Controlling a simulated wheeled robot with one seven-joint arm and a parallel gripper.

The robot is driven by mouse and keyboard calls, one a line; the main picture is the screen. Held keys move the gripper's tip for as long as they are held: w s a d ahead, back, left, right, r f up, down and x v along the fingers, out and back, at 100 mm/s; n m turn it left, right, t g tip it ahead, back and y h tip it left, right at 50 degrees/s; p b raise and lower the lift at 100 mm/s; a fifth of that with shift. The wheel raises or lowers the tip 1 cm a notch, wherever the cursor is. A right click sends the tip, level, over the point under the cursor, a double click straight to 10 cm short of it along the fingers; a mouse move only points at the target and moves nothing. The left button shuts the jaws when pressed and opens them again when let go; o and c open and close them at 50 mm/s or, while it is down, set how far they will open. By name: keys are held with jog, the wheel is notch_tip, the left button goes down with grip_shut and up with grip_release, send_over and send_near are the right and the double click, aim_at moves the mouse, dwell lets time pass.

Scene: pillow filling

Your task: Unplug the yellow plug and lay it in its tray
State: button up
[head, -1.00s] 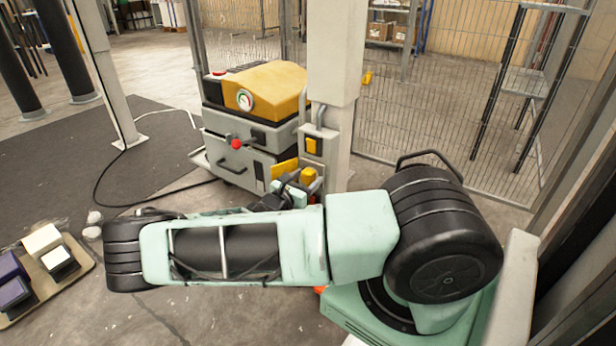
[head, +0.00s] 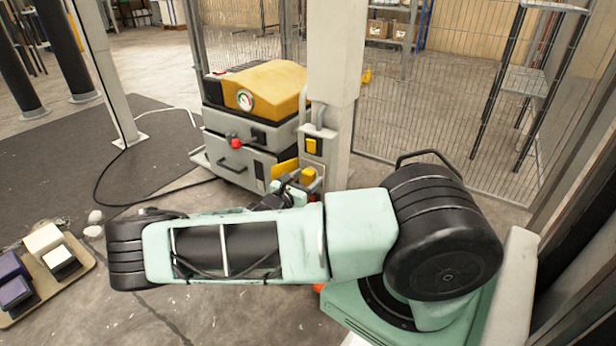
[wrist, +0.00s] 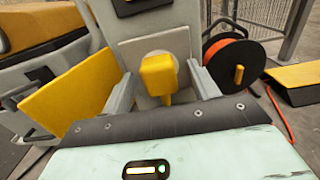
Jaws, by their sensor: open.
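The yellow plug (wrist: 158,75) sits in a round pale socket on the grey box fixed to the post. It also shows in the head view (head: 309,176), just beyond my arm. My gripper (wrist: 161,84) is open, with one grey finger on each side of the plug. Gaps show between the fingers and the plug, and I cannot tell whether either touches it. In the head view my gripper (head: 287,192) is small and partly hidden by the arm. I cannot identify the plug's tray with certainty; a tilted yellow panel (wrist: 68,88) stands left of the socket.
A grey machine with a yellow top (head: 262,88) stands left of the post (head: 333,55). An orange cable reel (wrist: 232,62) and a yellow-topped black box (wrist: 297,78) are to the right. A board with several blocks (head: 82,268) lies at far left. Mesh fencing is behind.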

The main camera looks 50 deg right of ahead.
jog(key=shift+p, duration=0.4)
dwell(0.4)
grip_shut()
jog(key=a, duration=0.6)
jog(key=shift+s+p, duration=0.2)
jog(key=shift+p, duration=0.25)
dwell(0.7)
jog(key=shift+s+a+r+p, duration=0.1)
jog(key=shift+a+r+p, duration=0.3)
jog(key=shift+a, duration=0.25)
jog(key=shift+a+r+p, duration=0.25)
jog(key=shift+a+p, duration=0.2)
jog(key=shift+a, duration=0.2)
jog(key=shift+s+a+r+p, duration=0.1)
jog(key=shift+a+r+p, duration=0.3)
jog(key=shift+a, duration=0.25)
